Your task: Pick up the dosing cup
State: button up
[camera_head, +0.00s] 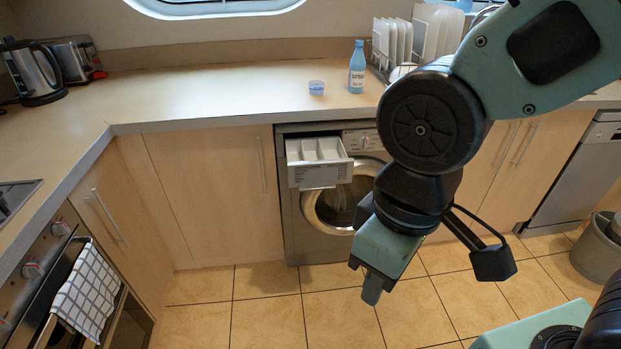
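The dosing cup (316,88) is a small pale blue, see-through cup standing on the wooden countertop (220,95). It is near the counter's front edge, above the washing machine. My gripper (371,287) hangs low in front of the washing machine, pointing down. It is well below the countertop, to the right of the cup and apart from it. Its fingers are seen from an angle that does not show whether they are open or shut. Nothing is visible in it.
A blue bottle (357,68) stands just right of the cup. A dish rack with plates (391,42) is behind it. The washing machine's detergent drawer (319,163) sticks out below the counter. The counter left of the cup is clear up to the kettle (34,73).

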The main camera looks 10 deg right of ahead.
aim_at(316, 87)
jog(key=i+j+z, duration=0.25)
jog(key=i+j, duration=0.25)
jog(key=i+j+z, duration=0.25)
jog(key=i+j, duration=0.3)
jog(key=i+j+z, duration=0.25)
jog(key=i+j, duration=0.2)
jog(key=j, duration=0.25)
